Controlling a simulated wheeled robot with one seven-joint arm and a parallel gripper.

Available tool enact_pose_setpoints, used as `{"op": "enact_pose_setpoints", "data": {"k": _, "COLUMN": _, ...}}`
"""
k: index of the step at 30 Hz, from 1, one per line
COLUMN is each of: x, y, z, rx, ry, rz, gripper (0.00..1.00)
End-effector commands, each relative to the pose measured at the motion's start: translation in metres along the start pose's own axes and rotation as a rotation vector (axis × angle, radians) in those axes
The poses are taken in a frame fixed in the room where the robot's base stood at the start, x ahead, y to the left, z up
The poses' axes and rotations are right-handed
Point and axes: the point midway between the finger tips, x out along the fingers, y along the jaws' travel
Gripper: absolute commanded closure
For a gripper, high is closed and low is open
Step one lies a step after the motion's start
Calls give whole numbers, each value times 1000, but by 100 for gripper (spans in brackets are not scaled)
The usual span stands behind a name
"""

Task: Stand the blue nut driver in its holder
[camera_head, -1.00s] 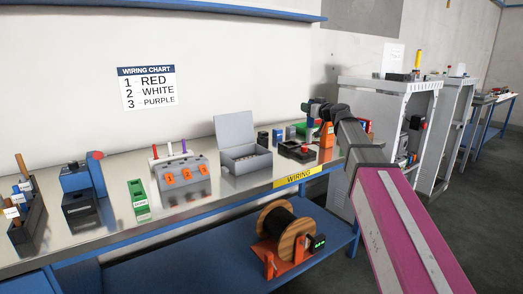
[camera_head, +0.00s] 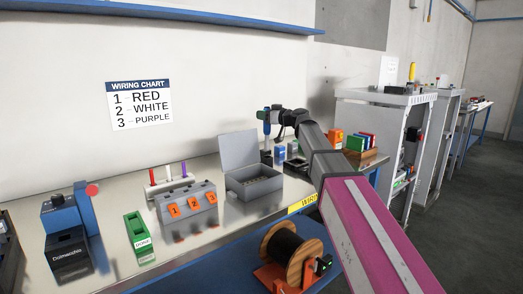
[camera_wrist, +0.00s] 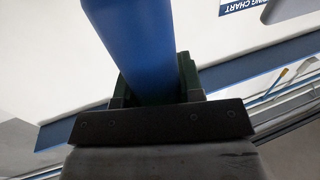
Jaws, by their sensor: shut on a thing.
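The blue nut driver (camera_wrist: 140,45) is held in my gripper (camera_wrist: 158,92); its thick blue part fills much of the wrist view between the dark green finger pads. In the head view my gripper (camera_head: 265,115) is up behind the open grey box, with the blue driver (camera_head: 267,127) upright in it. The lower end of the driver is small and dark there, and I cannot tell what is under it. A dark rack (camera_head: 8,262) is cut off at the left edge; I cannot tell whether it is the driver's holder.
The metal bench carries a blue and black device (camera_head: 70,235), a green device (camera_head: 138,235), a grey numbered block (camera_head: 190,205) and a grey lidded box (camera_head: 255,185). Orange and coloured items stand behind my arm. A cable spool (camera_head: 290,255) is on the lower shelf.

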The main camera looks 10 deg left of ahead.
Motion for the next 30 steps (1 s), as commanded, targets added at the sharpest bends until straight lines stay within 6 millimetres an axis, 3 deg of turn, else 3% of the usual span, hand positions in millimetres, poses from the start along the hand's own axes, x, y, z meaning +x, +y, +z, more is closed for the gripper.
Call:
{"op": "enact_pose_setpoints", "data": {"k": 6, "x": -1, "y": -1, "z": 38, "rx": 3, "ry": -1, "rz": 1, "gripper": 100}}
{"op": "enact_pose_setpoints", "data": {"k": 19, "x": -1, "y": 0, "z": 82, "rx": 2, "ry": 0, "rz": 0, "gripper": 100}}
{"op": "enact_pose_setpoints", "data": {"k": 30, "x": -1, "y": 0, "z": 88, "rx": 1, "ry": 1, "rz": 1, "gripper": 100}}
